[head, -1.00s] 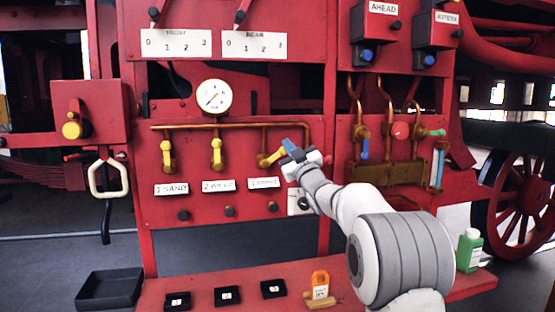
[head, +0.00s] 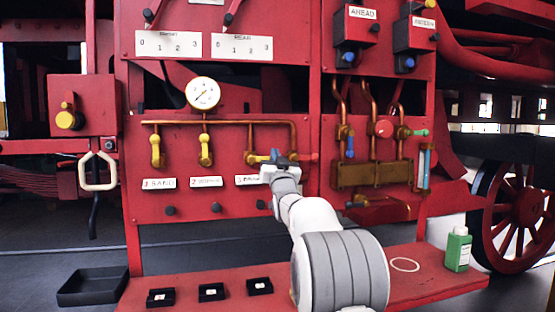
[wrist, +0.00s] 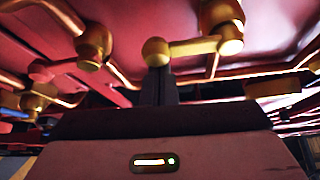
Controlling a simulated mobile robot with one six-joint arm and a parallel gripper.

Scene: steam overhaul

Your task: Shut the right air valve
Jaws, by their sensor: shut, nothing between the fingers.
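The right air valve (head: 254,157) is the third yellow-handled valve under the copper pipe on the red panel. My gripper (head: 281,157) is at the handle's right end. In the wrist view, my shut dark fingers (wrist: 158,86) are right at the handle's round end knob (wrist: 157,50), with nothing between them. I cannot tell whether they touch it. The valve body shows at right (wrist: 224,22).
A pressure gauge (head: 203,93) sits above the pipe. Small black knobs line the panel below the labels. A red shelf (head: 430,284) carries small black boxes (head: 211,292) and a green bottle (head: 458,249). A black tray (head: 92,286) is at lower left.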

